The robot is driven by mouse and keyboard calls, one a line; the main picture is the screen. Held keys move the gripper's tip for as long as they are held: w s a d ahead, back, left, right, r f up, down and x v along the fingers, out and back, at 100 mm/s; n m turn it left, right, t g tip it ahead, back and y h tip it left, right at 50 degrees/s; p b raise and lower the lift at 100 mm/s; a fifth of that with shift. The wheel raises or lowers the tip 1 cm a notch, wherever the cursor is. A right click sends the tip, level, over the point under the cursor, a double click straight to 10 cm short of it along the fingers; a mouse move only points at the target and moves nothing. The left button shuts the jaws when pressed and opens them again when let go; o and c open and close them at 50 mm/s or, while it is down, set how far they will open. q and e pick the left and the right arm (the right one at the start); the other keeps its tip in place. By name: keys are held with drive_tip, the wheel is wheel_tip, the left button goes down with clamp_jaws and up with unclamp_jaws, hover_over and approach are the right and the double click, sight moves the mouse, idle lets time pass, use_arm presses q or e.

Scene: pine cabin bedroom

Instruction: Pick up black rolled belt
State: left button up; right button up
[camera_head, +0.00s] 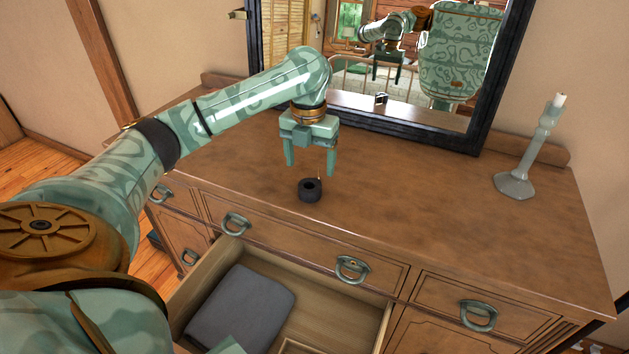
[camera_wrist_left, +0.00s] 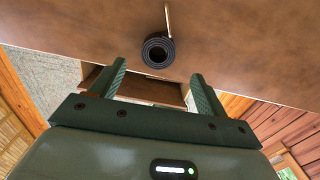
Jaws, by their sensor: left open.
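The black rolled belt (camera_head: 310,190) lies coiled on the wooden dresser top (camera_head: 420,200), near its front edge. Its free end shows as a thin tan strip. In the left wrist view the belt (camera_wrist_left: 158,51) is a dark spiral, beyond the fingertips and roughly between them. My left gripper (camera_head: 310,170) is open and empty, pointing down just above and behind the belt. Its two fingers also show in the left wrist view (camera_wrist_left: 158,72), apart from the belt.
An open drawer (camera_head: 335,317) below the dresser's front edge holds a folded grey cloth (camera_head: 241,306). A dark-framed mirror (camera_head: 487,90) stands at the back of the top, and a pale green candlestick (camera_head: 533,150) stands at the right. The top between is clear.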

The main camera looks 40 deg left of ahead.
sight(310, 183)
use_arm(q)
drive_tip(key=shift+f, duration=0.75)
drive_tip(key=f+b, duration=0.3)
drive_tip(key=f, duration=0.2)
drive_tip(key=shift+w+a+b, duration=0.1)
drive_tip(key=shift+a+b, duration=0.1)
drive_tip(key=shift+b, duration=0.2)
drive_tip(key=shift+f, duration=0.2)
drive_tip(key=shift+r, duration=0.25)
drive_tip(key=c, duration=1.2)
